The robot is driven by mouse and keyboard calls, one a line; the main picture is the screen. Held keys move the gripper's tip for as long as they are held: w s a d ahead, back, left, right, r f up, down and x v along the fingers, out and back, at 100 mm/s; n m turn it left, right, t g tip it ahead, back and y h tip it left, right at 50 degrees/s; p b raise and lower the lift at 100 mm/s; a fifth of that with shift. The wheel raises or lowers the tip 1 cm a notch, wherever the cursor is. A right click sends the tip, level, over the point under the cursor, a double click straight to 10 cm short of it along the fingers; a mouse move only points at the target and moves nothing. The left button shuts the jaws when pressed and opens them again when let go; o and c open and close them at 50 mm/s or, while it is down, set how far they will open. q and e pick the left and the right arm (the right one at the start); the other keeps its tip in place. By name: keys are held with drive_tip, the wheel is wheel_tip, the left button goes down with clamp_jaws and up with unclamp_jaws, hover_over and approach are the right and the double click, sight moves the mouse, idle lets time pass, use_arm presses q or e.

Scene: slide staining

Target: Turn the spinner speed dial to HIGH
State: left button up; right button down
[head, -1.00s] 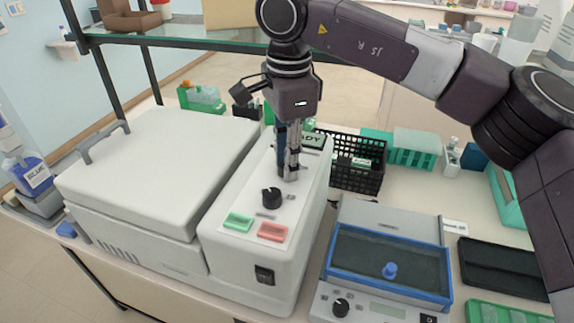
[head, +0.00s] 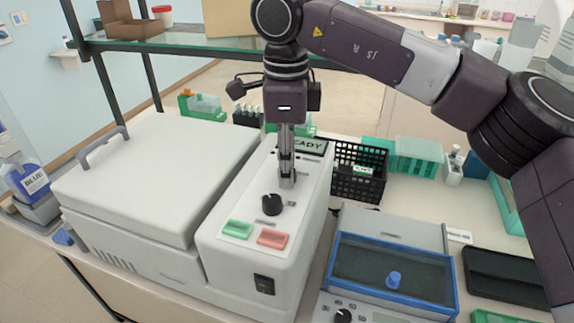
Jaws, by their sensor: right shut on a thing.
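The spinner is the large white machine with a closed lid (head: 160,175) and a sloping control panel (head: 245,212) on its right side. My right gripper (head: 287,183) points straight down onto the upper part of this panel. It is shut on a small dial there, which I take for the speed dial; the fingers hide it, so its pointer and setting cannot be read. A black knob (head: 271,204) sits just below the fingers, apart from them. A green button (head: 237,230) and a red button (head: 272,239) are lower down. A display reading "READY" (head: 313,146) is partly hidden. My left gripper is out of view.
A black basket (head: 358,180) stands right of the spinner. A blue-rimmed water bath (head: 395,270) with its own knob (head: 343,316) is at the front right. Green racks (head: 416,155) stand behind. A glass shelf (head: 190,43) spans the back.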

drive_tip(key=c, duration=1.6)
unclamp_jaws()
drive_tip(key=r, duration=1.2)
drive_tip(key=shift+s, duration=0.3)
